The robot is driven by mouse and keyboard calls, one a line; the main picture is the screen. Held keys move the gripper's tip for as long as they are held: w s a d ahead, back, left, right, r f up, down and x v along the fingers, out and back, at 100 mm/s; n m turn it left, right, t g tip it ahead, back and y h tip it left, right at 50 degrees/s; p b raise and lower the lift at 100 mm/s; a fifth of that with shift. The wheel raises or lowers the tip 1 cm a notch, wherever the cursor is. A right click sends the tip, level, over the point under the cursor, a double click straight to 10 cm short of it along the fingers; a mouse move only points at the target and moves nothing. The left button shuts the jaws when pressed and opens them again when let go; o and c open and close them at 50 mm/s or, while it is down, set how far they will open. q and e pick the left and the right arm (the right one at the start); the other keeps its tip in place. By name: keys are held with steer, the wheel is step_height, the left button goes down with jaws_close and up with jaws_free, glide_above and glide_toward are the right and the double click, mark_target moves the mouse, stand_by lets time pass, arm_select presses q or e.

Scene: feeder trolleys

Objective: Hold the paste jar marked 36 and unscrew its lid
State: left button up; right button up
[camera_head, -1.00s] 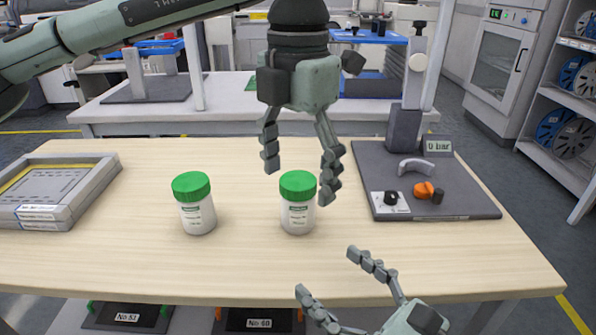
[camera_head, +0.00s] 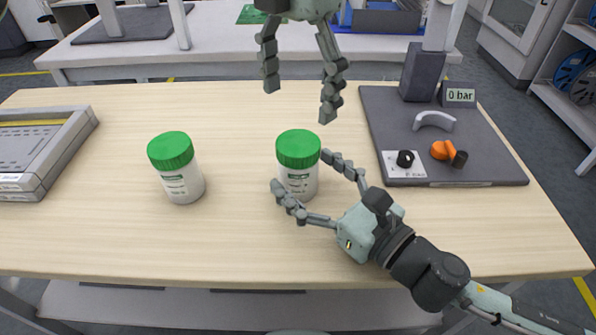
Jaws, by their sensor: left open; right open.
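Two white jars with green lids stand upright on the wooden table. One jar (camera_head: 180,170) is at the left; the other jar (camera_head: 299,171) is near the middle. Their label print is too small for me to read the number 36. My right gripper (camera_head: 298,172) is open, with one finger on each side of the middle jar's body; I cannot tell whether they touch it. My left gripper (camera_head: 299,103) is open and empty, pointing down above and behind the middle jar's green lid (camera_head: 298,148).
A dark plate (camera_head: 470,150) with a "0 bar" display (camera_head: 458,95), a grey handle and an orange knob is at the right. A grey tray-like stack (camera_head: 75,135) is at the far left. The table (camera_head: 110,235) is clear at the front left.

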steer(key=shift+x, duration=1.05)
